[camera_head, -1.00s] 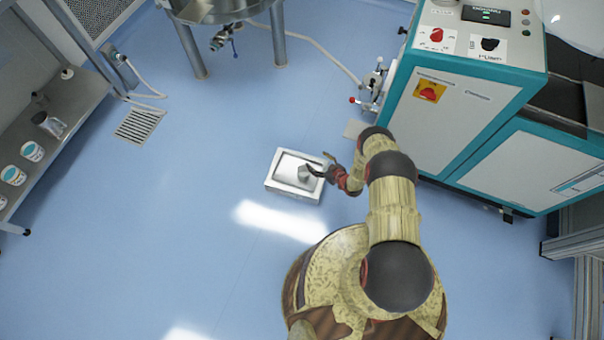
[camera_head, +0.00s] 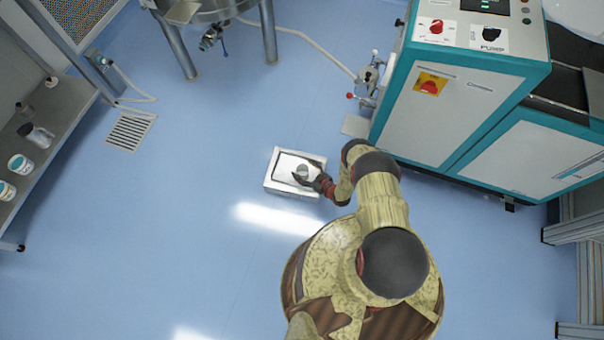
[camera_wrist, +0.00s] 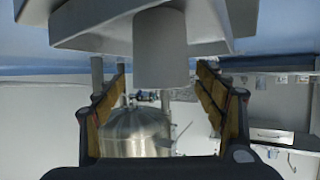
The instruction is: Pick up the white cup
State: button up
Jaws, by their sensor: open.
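The white cup (camera_wrist: 160,48) shows as a plain pale cylinder in the wrist view, where the scene appears upside down. It stands on a flat-topped pale box (camera_wrist: 85,22). In the head view the cup (camera_head: 303,169) is small and greyish on top of the metallic box (camera_head: 283,188), partly covered by my gripper (camera_head: 303,176). My gripper also shows in the wrist view (camera_wrist: 163,75), with its fingers spread apart. The cup appears between the fingertips, with a visible gap on each side. Whether it is fully between the pads I cannot tell.
A white and teal machine (camera_head: 445,110) stands to the right of the box. A steel vessel on legs (camera_head: 205,12) is at the back. A shelf with tubs (camera_head: 50,110) is at the left. The blue floor left of the box is clear.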

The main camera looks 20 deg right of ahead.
aim_at(298, 167)
jog(key=b+x, duration=0.2)
jog(key=x, duration=0.2)
jog(key=shift+a+f, duration=0.2)
jog(key=shift+w+a, duration=0.1)
jog(key=shift+w, duration=0.25)
jog(key=shift+c, duration=0.4)
jog(key=c, duration=1.1)
jog(key=shift+c, duration=0.5)
